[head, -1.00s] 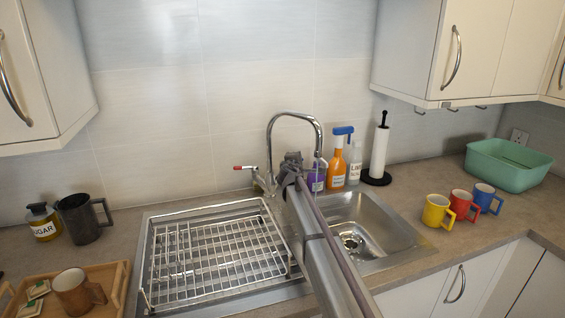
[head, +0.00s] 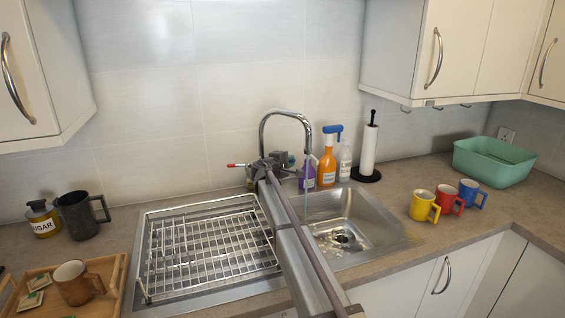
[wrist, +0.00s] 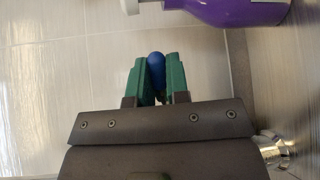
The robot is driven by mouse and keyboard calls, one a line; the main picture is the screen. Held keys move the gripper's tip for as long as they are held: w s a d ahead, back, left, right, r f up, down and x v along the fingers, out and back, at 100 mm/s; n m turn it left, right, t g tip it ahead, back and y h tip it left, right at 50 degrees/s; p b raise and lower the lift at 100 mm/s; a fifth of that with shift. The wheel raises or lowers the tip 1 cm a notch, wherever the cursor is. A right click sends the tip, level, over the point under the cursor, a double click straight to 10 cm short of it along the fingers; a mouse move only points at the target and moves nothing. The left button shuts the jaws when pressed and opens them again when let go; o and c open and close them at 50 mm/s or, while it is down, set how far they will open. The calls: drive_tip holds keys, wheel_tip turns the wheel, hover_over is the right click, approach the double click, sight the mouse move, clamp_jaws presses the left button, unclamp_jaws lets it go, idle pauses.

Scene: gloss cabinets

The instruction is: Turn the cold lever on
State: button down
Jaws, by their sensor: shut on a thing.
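The chrome tap (head: 284,114) rises behind the sink, its spout arching to the right. The red-tipped lever (head: 236,165) sticks out to the left of its base. In the wrist view my gripper (wrist: 156,60) has its green fingers shut on the blue-tipped cold lever (wrist: 157,70), whose rounded blue end shows between them. In the head view my arm and wrist hide the cold lever and most of the tap's base. A thin pale bluish streak below the spout looks like running water.
The sink basin (head: 365,214) is right of my arm, the dish rack (head: 212,245) left. A purple bottle (wrist: 238,10) is close to my gripper; an orange spray bottle (head: 327,168) and paper towel holder (head: 369,150) stand behind the basin. Coloured mugs are at the right.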

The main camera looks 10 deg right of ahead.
drive_tip(key=c, duration=1.1)
unclamp_jaws()
drive_tip(key=p+v, duration=0.1)
drive_tip(key=v, duration=1)
drive_tip(key=shift+p, duration=0.3)
